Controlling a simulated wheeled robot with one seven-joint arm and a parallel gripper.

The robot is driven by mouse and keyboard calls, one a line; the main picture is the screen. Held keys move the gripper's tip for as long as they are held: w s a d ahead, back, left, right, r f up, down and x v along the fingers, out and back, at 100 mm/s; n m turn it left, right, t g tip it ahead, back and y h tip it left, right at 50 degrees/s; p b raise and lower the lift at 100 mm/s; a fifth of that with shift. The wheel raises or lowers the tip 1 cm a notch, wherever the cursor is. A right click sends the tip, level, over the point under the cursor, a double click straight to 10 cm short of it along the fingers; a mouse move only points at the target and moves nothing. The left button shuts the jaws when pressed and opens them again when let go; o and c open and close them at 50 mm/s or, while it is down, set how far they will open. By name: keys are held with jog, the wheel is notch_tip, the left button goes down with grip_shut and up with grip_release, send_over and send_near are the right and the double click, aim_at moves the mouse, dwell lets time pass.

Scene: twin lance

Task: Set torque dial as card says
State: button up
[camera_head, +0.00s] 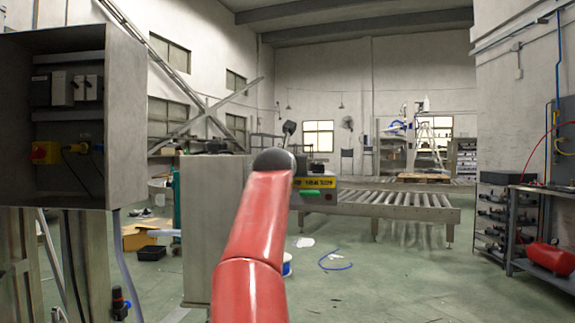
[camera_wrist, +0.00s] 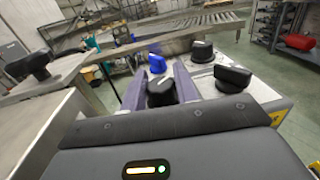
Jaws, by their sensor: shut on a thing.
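In the wrist view, my gripper (camera_wrist: 158,82) has its two purple-grey fingers on either side of a black dial (camera_wrist: 161,95), shut on it. The dial stands on a light grey panel top (camera_wrist: 210,88). A blue knob (camera_wrist: 157,63) sits just beyond it, and two more black knobs (camera_wrist: 202,51) stand to the right. In the head view, my red arm hides the dials and most of the gripper. A box front there bears a yellow label (camera_head: 316,182) with print too small to read. I cannot make out a card or the dial's scale.
A grey open cabinet (camera_head: 125,110) with switches stands at the left. A roller conveyor (camera_head: 390,204) runs behind the panel. A shelf bench with a red tank (camera_head: 550,257) is at the right.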

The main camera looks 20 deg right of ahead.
jog(key=shift+m+g+h, duration=0.9)
jog(key=shift+m+h, duration=0.1)
jog(key=shift+h, duration=0.5)
jog(key=shift+a, duration=0.1)
jog(key=o, duration=1)
jog(key=shift+c, duration=0.2)
jog(key=shift+s+n+t+y, duration=0.1)
jog(key=shift+n+t+y, duration=0.7)
jog(key=shift+y, duration=0.4)
jog(key=shift+d+n+t+y, duration=0.1)
jog(key=shift+n+t+y, duration=0.35)
jog(key=shift+n+y, duration=0.55)
jog(key=shift+d+n+t+y, duration=0.1)
jog(key=shift+n+t+y, duration=0.45)
jog(key=shift+y, duration=0.75)
jog(key=shift+n+y, duration=0.55)
jog(key=shift+y, duration=0.25)
